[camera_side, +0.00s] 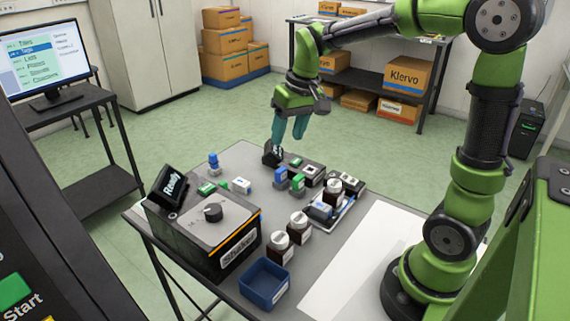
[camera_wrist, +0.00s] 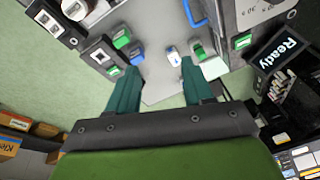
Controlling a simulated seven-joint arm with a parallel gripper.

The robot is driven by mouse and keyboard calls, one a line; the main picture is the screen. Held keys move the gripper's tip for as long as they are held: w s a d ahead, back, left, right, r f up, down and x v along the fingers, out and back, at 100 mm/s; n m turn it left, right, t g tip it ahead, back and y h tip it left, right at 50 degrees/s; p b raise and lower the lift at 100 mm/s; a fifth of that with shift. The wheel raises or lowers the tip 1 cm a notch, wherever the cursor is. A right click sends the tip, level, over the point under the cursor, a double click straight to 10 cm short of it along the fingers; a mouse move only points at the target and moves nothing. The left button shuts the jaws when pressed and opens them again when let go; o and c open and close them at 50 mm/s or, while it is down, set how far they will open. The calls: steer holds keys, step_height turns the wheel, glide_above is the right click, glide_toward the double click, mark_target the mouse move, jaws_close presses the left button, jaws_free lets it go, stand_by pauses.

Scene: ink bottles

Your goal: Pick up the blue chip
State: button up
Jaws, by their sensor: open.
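My gripper (camera_side: 289,138) is open, its two teal fingers pointing down above the far part of the grey table. It also shows in the wrist view (camera_wrist: 160,78), with nothing between the fingertips. Several small blue pieces show; I cannot tell which is the blue chip. One blue piece (camera_side: 281,175) stands beside a green block (camera_side: 297,182), nearer the camera than my gripper. Another blue piece (camera_side: 213,160) stands upright at the far left. A white piece with a blue part (camera_side: 241,185) lies between them; a similar one (camera_wrist: 172,54) shows ahead of the fingers.
A dark shaker box (camera_side: 215,230) with a knob and a "Ready" display (camera_side: 170,182) stands at the left. Dark bottles with pale caps (camera_side: 280,242) and an empty blue bin (camera_side: 265,285) are at the front. A loaded tray (camera_side: 345,213) lies right, beside a bare white sheet (camera_side: 365,255).

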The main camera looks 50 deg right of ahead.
steer(key=w+d+f+n+g, duration=0.2)
steer(key=w+d+f, duration=0.1)
steer(key=w+d, duration=0.35)
steer(key=n, duration=0.2)
glide_above(281, 169)
steer(key=shift+g+h, duration=0.3)
steer(key=shift+g, duration=0.1)
step_height(281, 169, down, 9)
steer(key=shift+a+f, duration=0.15)
steer(key=shift+f, duration=3.1)
steer(key=c, duration=0.8)
step_height(281, 169, up, 13)
